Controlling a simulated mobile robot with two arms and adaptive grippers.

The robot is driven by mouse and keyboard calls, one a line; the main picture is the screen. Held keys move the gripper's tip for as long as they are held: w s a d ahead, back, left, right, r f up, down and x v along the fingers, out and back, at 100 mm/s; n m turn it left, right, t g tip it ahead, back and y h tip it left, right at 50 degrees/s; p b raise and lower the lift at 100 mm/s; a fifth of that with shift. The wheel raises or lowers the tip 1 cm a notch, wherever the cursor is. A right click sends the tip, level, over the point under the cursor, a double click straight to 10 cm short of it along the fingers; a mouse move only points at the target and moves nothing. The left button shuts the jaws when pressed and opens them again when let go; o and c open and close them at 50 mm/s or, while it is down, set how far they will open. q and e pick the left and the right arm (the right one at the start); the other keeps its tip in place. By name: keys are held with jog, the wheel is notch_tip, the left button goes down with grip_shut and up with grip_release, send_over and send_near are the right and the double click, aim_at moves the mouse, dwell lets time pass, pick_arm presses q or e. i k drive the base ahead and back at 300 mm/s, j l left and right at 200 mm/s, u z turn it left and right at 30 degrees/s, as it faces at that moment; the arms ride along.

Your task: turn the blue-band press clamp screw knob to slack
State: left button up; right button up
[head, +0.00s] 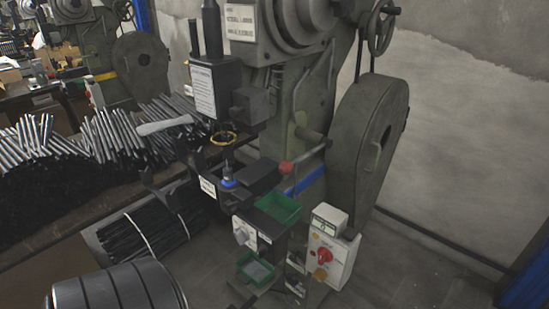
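The blue-band press (310,110) is a large grey-green machine in the middle, with a blue band (305,181) low on its frame. A small ball-shaped red knob (286,167) sticks out in front of the frame. A pale round knob (241,234) sits on the front of a box lower down. I cannot tell for sure which knob belongs to the clamp screw, nor whether it is tight or slack. A blue ring (228,183) surrounds the lower tool, below a yellow ring (223,138) on the upper tool. Neither of my grippers shows.
A flywheel (372,145) stands at the press's right. Green bins (278,207) and a control box with a red switch (324,257) are at its front. Heaped metal rods (105,140) lie left. A ribbed drum (115,290) fills the bottom left. Floor at the lower right is clear.

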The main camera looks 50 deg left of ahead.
aim_at(230, 208)
jog(key=k+j+z, duration=0.15)
jog(key=j+z, duration=0.25)
jog(key=k+j+z, duration=0.25)
jog(key=j+z, duration=0.15)
jog(key=k+j+z, duration=0.25)
jog(key=z, duration=0.15)
jog(key=j, duration=0.1)
